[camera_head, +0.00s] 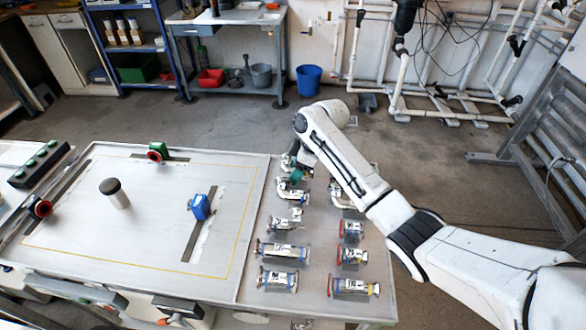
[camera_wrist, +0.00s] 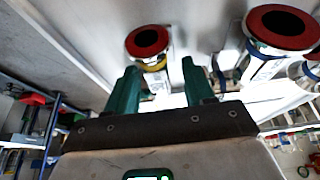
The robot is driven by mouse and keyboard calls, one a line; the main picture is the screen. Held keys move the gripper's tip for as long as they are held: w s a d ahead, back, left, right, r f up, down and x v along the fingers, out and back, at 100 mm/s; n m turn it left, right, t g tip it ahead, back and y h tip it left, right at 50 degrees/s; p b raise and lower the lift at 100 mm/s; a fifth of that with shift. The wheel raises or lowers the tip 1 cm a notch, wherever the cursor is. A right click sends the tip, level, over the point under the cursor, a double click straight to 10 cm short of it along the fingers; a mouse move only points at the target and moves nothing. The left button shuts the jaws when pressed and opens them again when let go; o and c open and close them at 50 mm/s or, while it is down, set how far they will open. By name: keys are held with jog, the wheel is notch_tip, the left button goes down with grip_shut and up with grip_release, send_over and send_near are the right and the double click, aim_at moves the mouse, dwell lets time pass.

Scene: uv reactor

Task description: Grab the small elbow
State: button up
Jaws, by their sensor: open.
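My gripper (camera_head: 299,174) hangs low over the far end of the fittings panel in the head view. In the wrist view its green fingers (camera_wrist: 160,88) are apart. A small white fitting with a red ring and yellow band (camera_wrist: 149,62) lies just beyond and between the fingertips; it looks like the small elbow, but its bend is not clear. In the head view a curved white fitting (camera_head: 287,166) shows beside the gripper, partly hidden. Another curved fitting (camera_head: 337,198) is to the right, partly behind my arm. I cannot tell whether the fingers touch anything.
A larger red-ringed, blue-banded fitting (camera_wrist: 262,62) stands close right of the fingers. Several straight fittings, including one (camera_head: 353,288) at the front right, lie in two columns on the panel. A blue clamp (camera_head: 199,207) and a dark-capped cylinder (camera_head: 116,194) stand on the mostly clear left board.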

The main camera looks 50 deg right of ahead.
jog(key=shift+f, duration=0.1)
grip_shut()
dwell(0.4)
